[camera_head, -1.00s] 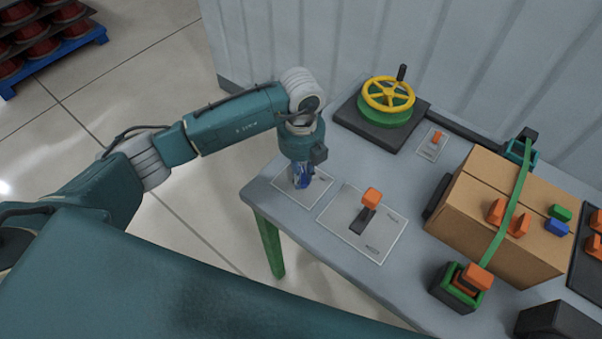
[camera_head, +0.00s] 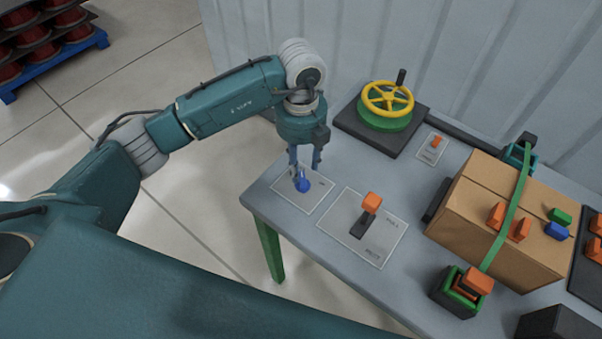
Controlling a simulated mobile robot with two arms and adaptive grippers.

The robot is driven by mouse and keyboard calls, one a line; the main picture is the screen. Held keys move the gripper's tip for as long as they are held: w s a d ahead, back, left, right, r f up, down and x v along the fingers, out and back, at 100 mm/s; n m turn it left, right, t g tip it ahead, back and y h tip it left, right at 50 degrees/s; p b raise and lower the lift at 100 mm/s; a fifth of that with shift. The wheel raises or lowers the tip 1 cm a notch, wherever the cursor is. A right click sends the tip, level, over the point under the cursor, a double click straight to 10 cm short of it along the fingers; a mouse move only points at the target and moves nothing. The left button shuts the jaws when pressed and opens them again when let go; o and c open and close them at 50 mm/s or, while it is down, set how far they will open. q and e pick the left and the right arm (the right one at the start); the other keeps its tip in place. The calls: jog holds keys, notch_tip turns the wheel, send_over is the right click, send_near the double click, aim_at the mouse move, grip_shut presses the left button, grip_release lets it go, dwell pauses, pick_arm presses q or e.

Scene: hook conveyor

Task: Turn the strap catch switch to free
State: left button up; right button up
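A blue switch knob (camera_head: 303,185) stands on a pale label plate (camera_head: 286,190) at the table's near left corner. My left gripper (camera_head: 306,168) points down just above and behind the knob. Its fingers are apart, with nothing held between them; one finger overlaps the knob in the picture, and I cannot tell whether it touches. The plate's lettering is too small to read, and the gripper covers part of the plate. A green strap (camera_head: 512,215) runs over a cardboard box (camera_head: 475,225) to a green and orange catch (camera_head: 468,285) at its front. My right gripper is not in view.
An orange-topped lever (camera_head: 370,205) stands on a larger plate right of the knob. A yellow handwheel (camera_head: 387,98) and a small orange switch (camera_head: 436,141) are behind. A corrugated wall (camera_head: 340,40) closes the back. Bare table (camera_head: 400,280) lies in front.

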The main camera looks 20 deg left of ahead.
aim_at(301, 181)
pick_arm(q)
notch_tip(301, 181, up, 6)
jog(key=shift+f, duration=0.25)
dwell(0.5)
